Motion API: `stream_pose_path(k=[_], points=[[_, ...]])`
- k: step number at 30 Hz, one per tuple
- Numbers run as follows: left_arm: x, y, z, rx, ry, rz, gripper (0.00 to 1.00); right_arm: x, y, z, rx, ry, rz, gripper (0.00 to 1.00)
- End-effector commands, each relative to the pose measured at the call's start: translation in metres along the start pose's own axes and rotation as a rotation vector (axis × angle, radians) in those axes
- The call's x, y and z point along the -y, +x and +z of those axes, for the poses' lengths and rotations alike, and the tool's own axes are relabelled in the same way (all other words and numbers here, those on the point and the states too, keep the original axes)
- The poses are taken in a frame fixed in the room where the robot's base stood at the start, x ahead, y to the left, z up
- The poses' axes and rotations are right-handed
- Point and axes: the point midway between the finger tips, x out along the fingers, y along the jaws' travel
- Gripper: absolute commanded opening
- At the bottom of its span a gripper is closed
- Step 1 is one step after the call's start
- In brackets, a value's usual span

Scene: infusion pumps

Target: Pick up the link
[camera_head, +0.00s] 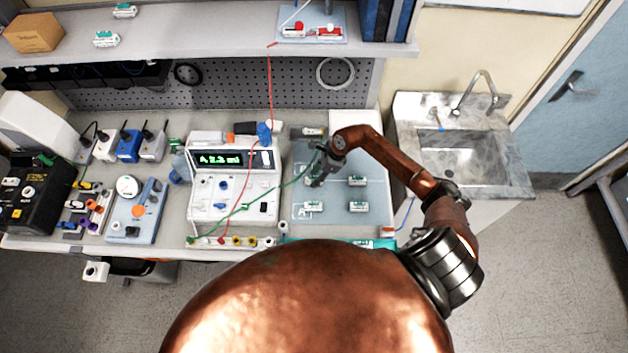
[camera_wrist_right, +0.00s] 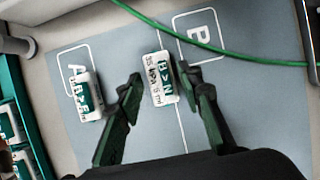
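Several white links with green labels lie on the blue-grey mat (camera_head: 378,222); one is the link at the mat's right (camera_head: 357,181). My right gripper (camera_head: 320,172) is over the mat's left part and partly hides what is below it. In the right wrist view my right gripper (camera_wrist_right: 163,80) is open. A white and green link (camera_wrist_right: 160,92) marked "H>N" shows between its fingertips, with gaps on both sides. Another link (camera_wrist_right: 86,97) lies to the left on the square marked A. My left gripper is not in view.
A green cable (camera_wrist_right: 150,22) crosses the mat beyond the fingertips in the right wrist view. The white meter (camera_head: 235,185) stands left of the mat. A teal tray (camera_wrist_right: 32,125) with more links is at the wrist view's left edge. The sink (camera_head: 460,155) is at the right.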

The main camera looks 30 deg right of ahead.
Motion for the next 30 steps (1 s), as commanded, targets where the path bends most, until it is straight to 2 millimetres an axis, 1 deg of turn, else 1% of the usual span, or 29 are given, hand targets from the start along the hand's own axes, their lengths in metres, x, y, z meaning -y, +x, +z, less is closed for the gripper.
stream_pose_path(k=[1, 2, 14, 23, 26, 30], points=[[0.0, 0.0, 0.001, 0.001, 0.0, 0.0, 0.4, 0.0, 0.0, 0.0, 0.0, 0.0, 0.0, 0.29], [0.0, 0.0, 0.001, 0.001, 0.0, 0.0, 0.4, 0.0, 0.0, 0.0, 0.0, 0.0, 0.0, 0.27], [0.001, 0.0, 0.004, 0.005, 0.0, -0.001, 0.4, 0.0, 0.0, 0.0, 0.0, 0.0, 0.0, 0.0], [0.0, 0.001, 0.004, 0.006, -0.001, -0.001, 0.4, 0.001, -0.002, 0.001, 0.0, 0.0, -0.001, 0.0], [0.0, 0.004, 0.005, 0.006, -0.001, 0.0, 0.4, 0.001, -0.007, 0.003, 0.001, -0.002, -0.003, 0.0], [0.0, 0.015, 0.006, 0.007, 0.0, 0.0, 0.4, 0.002, -0.022, 0.009, 0.0, -0.005, -0.006, 0.0]])
